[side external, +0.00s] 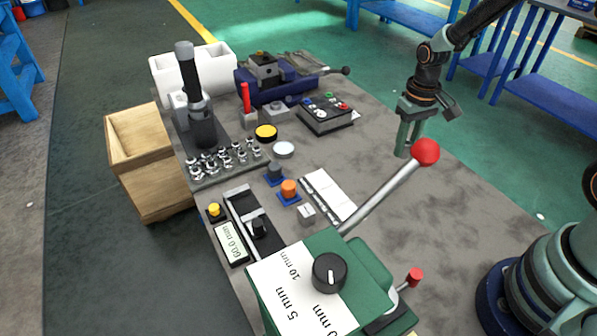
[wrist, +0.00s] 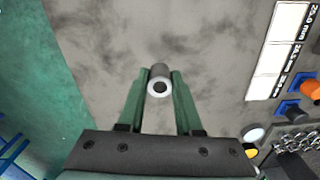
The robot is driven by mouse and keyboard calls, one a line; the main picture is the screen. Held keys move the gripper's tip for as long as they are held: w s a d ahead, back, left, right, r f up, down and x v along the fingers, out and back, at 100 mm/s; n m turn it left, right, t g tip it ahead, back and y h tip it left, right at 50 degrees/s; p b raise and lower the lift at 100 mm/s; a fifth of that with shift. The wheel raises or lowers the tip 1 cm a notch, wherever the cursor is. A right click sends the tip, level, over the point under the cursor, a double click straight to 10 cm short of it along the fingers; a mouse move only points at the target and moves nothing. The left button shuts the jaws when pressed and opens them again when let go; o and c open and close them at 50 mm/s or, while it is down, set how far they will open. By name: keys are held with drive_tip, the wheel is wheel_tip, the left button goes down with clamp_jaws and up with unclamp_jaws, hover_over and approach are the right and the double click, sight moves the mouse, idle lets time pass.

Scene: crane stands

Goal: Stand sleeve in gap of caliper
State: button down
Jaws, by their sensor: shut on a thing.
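The sleeve (wrist: 160,84) is a short grey cylinder with a dark hole in its pale end face. My gripper (wrist: 159,88) is shut on it, with one green finger on each side in the wrist view. In the side view my gripper (side external: 403,150) hangs over the right part of the table, fingers down; the sleeve is hard to make out there. What seems to be the caliper is a dark rail (side external: 246,208) with a pale end piece and a black knob, beside a 60.0 mm display (side external: 231,243). It is left of and apart from my gripper. Its gap is not clear.
A green machine (side external: 355,262) with a red-ball lever (side external: 426,152) stands between my gripper and the front. A white label strip (side external: 328,195), an orange button (side external: 289,187), and a rack of sockets (side external: 225,160) lie leftward. A black post (side external: 189,85) stands tall.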

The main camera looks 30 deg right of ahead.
sight(403, 156)
drive_tip(key=shift+f, duration=1.9)
drive_tip(key=c, duration=0.6)
unclamp_jaws()
drive_tip(key=shift+f, duration=0.1)
wheel_tip(403, 156, up, 12)
drive_tip(key=shift+r, duration=0.15)
drive_tip(key=s+a+r+t, duration=0.1)
drive_tip(key=s+r, duration=0.2)
drive_tip(key=r, duration=0.1)
drive_tip(key=s+a+r+n+t, duration=0.1)
drive_tip(key=s+a+r+t, duration=0.1)
drive_tip(key=r, duration=0.1)
drive_tip(key=s+a+r+t, duration=0.2)
drive_tip(key=s+r, duration=0.1)
drive_tip(key=r, duration=0.1)
drive_tip(key=shift+s+r+n, duration=0.3)
drive_tip(key=shift+o, duration=0.6)
drive_tip(key=shift+s+a+r+t, duration=0.2)
drive_tip(key=shift+s+a+t, duration=0.1)
drive_tip(key=shift+s, duration=0.35)
